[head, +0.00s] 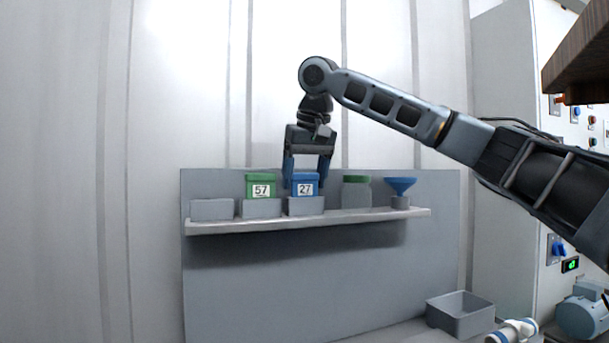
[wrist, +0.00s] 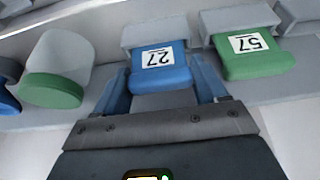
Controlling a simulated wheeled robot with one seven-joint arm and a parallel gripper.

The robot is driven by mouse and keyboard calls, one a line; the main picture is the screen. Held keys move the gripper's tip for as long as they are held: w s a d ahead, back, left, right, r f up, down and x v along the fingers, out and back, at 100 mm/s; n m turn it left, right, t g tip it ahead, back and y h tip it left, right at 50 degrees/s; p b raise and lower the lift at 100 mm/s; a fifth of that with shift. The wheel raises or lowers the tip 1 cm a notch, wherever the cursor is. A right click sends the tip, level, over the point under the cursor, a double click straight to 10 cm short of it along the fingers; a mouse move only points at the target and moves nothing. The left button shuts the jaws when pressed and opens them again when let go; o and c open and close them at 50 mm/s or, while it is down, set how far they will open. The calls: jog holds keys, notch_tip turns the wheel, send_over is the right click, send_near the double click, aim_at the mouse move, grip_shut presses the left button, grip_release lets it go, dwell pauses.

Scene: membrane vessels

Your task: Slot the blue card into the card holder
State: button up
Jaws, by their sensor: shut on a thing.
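The blue card (head: 305,181) has a white label reading 27 and stands upright at a grey card holder (head: 305,207) on the shelf. Its lower edge meets the holder's top or goes behind its front wall; how deep it sits I cannot tell. In the wrist view the blue card (wrist: 160,76) shows upside down against the grey holder (wrist: 154,32). My gripper (head: 306,176) points down from above, its blue fingers shut on the card's left and right sides. Its fingers also show in the wrist view (wrist: 163,88).
A green card (head: 260,182) labelled 57 stands in the holder to the left. An empty-looking grey holder (head: 212,209) is farther left. A grey bin (head: 462,318) sits below right.

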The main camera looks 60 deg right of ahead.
jog(key=o, duration=1.1)
jog(key=v, duration=0.7)
jog(key=shift+s+a+r, duration=0.15)
jog(key=shift+r, duration=0.15)
jog(key=shift+r, duration=0.1)
notch_tip(320, 180, up, 10)
jog(key=p, duration=1)
